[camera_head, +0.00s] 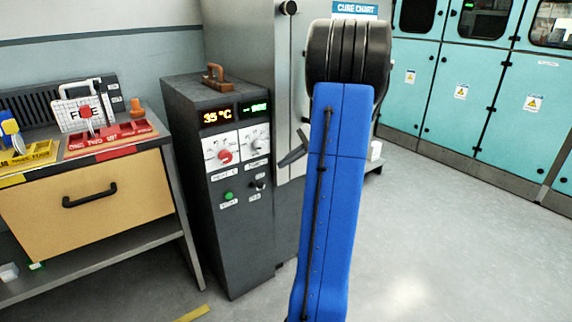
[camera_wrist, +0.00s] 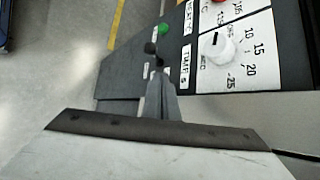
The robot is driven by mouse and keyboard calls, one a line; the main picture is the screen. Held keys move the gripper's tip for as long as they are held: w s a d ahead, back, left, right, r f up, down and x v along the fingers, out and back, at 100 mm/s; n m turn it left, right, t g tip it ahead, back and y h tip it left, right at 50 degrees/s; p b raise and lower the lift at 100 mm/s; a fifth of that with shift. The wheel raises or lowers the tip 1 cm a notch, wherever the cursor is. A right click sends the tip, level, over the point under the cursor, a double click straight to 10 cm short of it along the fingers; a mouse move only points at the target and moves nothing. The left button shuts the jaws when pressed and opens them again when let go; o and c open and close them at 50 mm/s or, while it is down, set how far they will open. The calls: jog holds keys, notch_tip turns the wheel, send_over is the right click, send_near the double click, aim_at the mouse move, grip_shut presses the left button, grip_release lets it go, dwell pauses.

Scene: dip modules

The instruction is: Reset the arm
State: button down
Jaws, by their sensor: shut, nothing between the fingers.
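My blue arm rises through the middle of the head view and hides part of what is behind it. My gripper (camera_head: 293,154) shows as a grey tip left of the arm, right of the dark control cabinet (camera_head: 232,245). In the wrist view my gripper (camera_wrist: 160,80) is shut and empty, with its fingers together. The fingers overlap the cabinet's front in that view, beside the white timer dial (camera_wrist: 217,48) and near a green button (camera_wrist: 164,29) and a black knob (camera_wrist: 150,47). I cannot tell whether they touch anything.
The cabinet reads 35 °C and has a red knob (camera_head: 224,157) and a brown handle (camera_head: 214,77) on top. A bench (camera_head: 150,146) with red and yellow trays stands left. Teal cabinets (camera_head: 500,110) line the back right. The floor (camera_head: 440,250) at right is clear.

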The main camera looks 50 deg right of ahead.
dwell(0.3)
jog(key=s+a+r+n+g+h, duration=0.1)
jog(key=a+n+g, duration=0.15)
jog(key=a, duration=0.65)
jog(key=s+a+r+n+g, duration=0.1)
jog(key=s+a+n, duration=0.15)
jog(key=a, duration=0.65)
jog(key=s+a+r+n+g+h, duration=0.1)
jog(key=a+r+n, duration=0.15)
jog(key=a, duration=0.55)
jog(key=s+a+f+n+t+h, duration=0.1)
jog(key=s+a+n+h, duration=0.3)
jog(key=s+a+n, duration=0.6)
jog(key=s+a+f, duration=0.1)
jog(key=s+a, duration=0.2)
jog(key=s, duration=0.3)
jog(key=shift+a+f, duration=0.2)
jog(key=shift+f, duration=0.2)
